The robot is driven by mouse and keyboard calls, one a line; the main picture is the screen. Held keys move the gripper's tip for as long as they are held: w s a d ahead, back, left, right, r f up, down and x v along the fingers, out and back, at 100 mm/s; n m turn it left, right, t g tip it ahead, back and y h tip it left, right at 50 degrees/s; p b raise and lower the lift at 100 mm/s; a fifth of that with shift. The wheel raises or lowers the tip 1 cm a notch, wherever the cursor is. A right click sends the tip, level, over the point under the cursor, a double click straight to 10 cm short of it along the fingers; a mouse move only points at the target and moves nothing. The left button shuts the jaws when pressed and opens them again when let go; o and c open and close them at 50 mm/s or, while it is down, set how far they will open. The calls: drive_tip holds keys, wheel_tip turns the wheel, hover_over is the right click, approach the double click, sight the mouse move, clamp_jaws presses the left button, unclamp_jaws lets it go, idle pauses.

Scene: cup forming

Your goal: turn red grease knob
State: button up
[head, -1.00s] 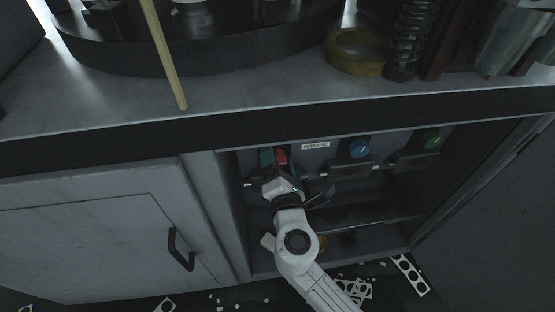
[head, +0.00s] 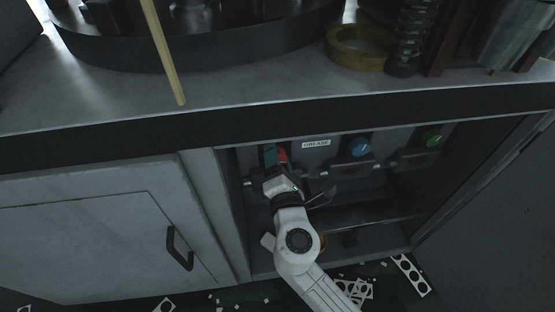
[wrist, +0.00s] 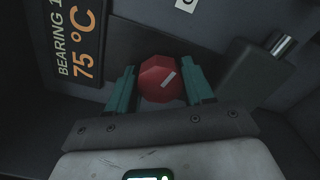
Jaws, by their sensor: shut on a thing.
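In the head view the red knob (head: 283,155) shows only in part above my gripper, in the open cabinet left of the GREASE label (head: 316,143). My gripper (wrist: 160,88) has a green finger on each side of the knob and is shut on it. In the head view my gripper (head: 272,160) hides the lower part of the knob.
A display reading 75 °C (wrist: 85,50) is at the left of the wrist view. A cylindrical metal fitting (wrist: 283,46) sticks out at the right. The countertop edge (head: 300,118) overhangs the cabinet.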

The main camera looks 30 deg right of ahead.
drive_tip(key=m+b, duration=0.3)
drive_tip(key=shift+f+m, duration=0.25)
drive_tip(key=shift+m, duration=0.15)
drive_tip(key=shift+m+b, duration=1.25)
drive_tip(key=shift+m, duration=0.35)
drive_tip(key=shift+r, duration=0.1)
drive_tip(key=o, duration=1)
drive_tip(key=v, duration=1)
drive_tip(key=shift+s+a+r, duration=0.1)
drive_tip(key=shift+s, duration=0.3)
